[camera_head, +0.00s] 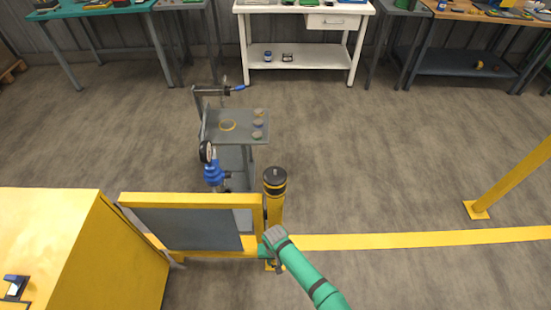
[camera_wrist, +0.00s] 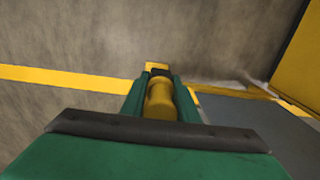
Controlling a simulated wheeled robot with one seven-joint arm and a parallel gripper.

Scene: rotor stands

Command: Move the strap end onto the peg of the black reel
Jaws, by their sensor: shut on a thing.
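My gripper (camera_head: 264,248) is at the right end of a yellow-framed gate (camera_head: 190,200) with a grey panel. In the wrist view my gripper (camera_wrist: 160,88) is shut on a yellow rounded bar (camera_wrist: 160,102), which looks like part of the gate. A black round piece (camera_head: 207,151) stands above a blue body (camera_head: 213,172) behind the gate. I cannot tell whether it is the black reel. I cannot make out a strap end or a peg in either view.
A yellow post (camera_head: 274,183) with a black top stands by the gate's free end. A grey cart (camera_head: 240,135) behind carries a yellow ring and small discs. A yellow cabinet (camera_head: 75,240) is at left. Benches line the back wall.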

